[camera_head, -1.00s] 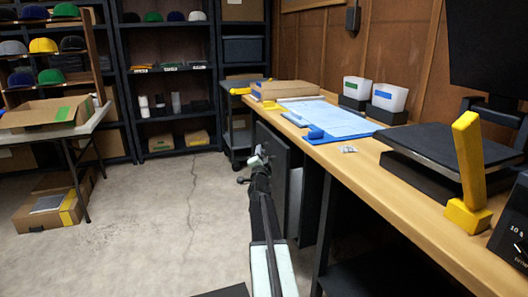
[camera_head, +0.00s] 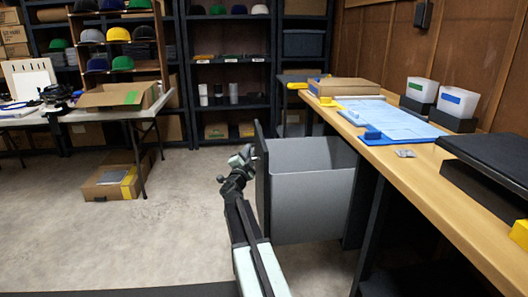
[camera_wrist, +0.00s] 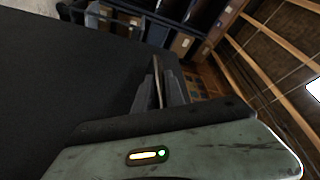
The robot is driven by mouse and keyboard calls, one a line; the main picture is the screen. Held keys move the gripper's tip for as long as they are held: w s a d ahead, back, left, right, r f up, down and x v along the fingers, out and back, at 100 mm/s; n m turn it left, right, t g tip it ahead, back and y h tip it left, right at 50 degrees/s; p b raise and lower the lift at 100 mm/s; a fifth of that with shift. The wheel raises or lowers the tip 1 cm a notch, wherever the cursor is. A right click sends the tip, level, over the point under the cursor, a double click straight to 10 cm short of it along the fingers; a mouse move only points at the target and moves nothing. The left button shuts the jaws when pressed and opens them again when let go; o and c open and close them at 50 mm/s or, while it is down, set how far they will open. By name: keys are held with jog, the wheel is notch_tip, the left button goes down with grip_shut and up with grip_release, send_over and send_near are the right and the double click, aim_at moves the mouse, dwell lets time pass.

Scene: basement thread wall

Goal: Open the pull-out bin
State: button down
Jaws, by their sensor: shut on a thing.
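The pull-out bin (camera_head: 308,203) is a grey box with a dark front panel (camera_head: 262,180). It stands out to the left from under the workbench, with its open top showing. In the wrist view, the two fingers of my gripper (camera_wrist: 159,88) close around a thin upright edge or bar beside the large dark panel (camera_wrist: 65,75). The exact contact is small and partly hidden by the fingers.
The wooden workbench (camera_head: 430,180) runs along the right, with blue sheets (camera_head: 390,122) and white containers (camera_head: 455,103) on it. A folding table (camera_head: 140,112) with an open carton stands at the left. A box (camera_head: 112,183) lies on the floor below it. The floor between is clear.

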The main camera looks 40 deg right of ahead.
jog(key=shift+a, duration=0.15)
jog(key=c, duration=1.4)
grip_release()
jog(key=shift+s+r, duration=0.15)
jog(key=shift+r, duration=0.05)
jog(key=b+v, duration=0.1)
jog(key=v, duration=0.6)
jog(key=shift+s+a, duration=0.2)
jog(key=shift+a, duration=0.1)
jog(key=shift+d+r, duration=0.1)
